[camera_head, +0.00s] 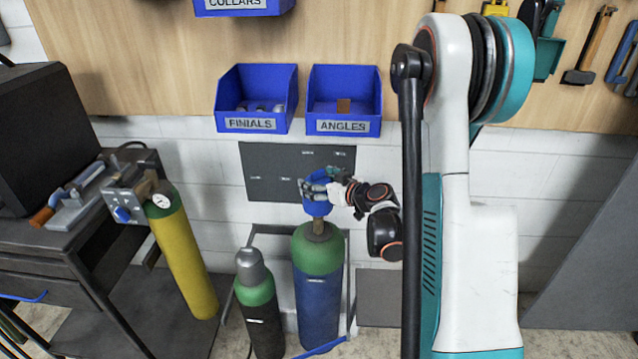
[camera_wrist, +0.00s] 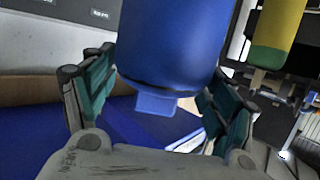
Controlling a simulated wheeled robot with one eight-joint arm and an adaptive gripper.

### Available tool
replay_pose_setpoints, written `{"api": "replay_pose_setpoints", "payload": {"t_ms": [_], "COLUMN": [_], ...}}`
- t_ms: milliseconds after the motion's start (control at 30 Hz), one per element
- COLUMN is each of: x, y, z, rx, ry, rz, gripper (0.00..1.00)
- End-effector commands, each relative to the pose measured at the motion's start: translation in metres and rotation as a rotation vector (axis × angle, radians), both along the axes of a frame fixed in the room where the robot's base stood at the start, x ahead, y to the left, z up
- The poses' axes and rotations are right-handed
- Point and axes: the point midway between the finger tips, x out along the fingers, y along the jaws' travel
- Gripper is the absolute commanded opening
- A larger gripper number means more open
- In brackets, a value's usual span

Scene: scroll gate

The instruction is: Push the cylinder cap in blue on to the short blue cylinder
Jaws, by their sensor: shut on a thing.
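The blue cylinder cap (camera_head: 317,207) is held in my gripper (camera_head: 325,188) above the blue cylinder (camera_head: 318,305), which has a green shoulder. A brownish valve neck (camera_head: 319,230) shows just under the cap. The cap looks upright and roughly in line with the neck; I cannot tell whether they touch. In the wrist view, which looks upside down, the cap (camera_wrist: 175,45) fills the space between the teal-padded fingers of my gripper (camera_wrist: 160,85). A small blue block (camera_wrist: 157,103) sticks out from its end. The cap hides the cylinder there.
A shorter dark cylinder with a grey cap (camera_head: 250,264) stands just left. A yellow cylinder with a gauge (camera_head: 185,255) stands by the dark bench (camera_head: 60,240). Blue bins, finials (camera_head: 253,125) and angles (camera_head: 343,127), hang close above my gripper. A dark panel (camera_head: 275,175) is behind.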

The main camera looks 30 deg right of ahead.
Motion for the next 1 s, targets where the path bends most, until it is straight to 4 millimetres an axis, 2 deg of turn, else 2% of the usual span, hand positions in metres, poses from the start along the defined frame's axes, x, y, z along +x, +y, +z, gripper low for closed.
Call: {"api": "replay_pose_setpoints", "payload": {"t_ms": [1000], "x": [0.000], "y": [0.000], "z": [0.046], "rx": [0.000], "ry": [-0.001], "rz": [0.000], "gripper": [0.49]}}
